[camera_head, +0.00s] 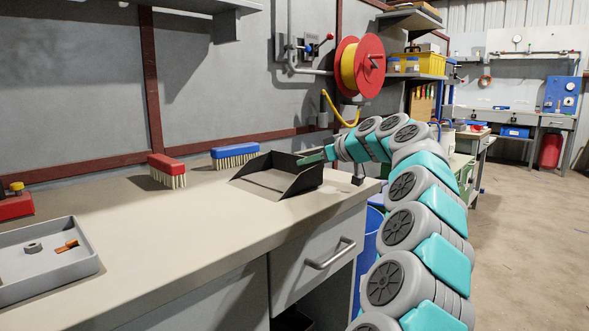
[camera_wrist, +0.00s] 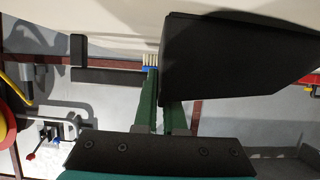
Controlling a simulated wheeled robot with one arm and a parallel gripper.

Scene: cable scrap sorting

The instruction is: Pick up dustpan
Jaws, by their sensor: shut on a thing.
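The dustpan (camera_head: 278,184) is a black, open-fronted pan near the right end of the workbench, with its open side facing the front left. I cannot tell whether it rests on the top or sits just above it. My gripper (camera_head: 314,156) reaches it from the right, with its green fingers at the pan's back right wall. In the wrist view the dustpan (camera_wrist: 235,55) is a large dark shape on the right. The fingers of my gripper (camera_wrist: 160,82) are close together at its edge, shut on it. The exact contact is partly hidden by the pan.
A red brush (camera_head: 167,168) and a blue brush (camera_head: 235,154) lie on the workbench (camera_head: 190,225) behind and left of the pan. A grey tray (camera_head: 45,260) with small scraps is at the front left. A red cable reel (camera_head: 360,66) hangs on the wall above my arm.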

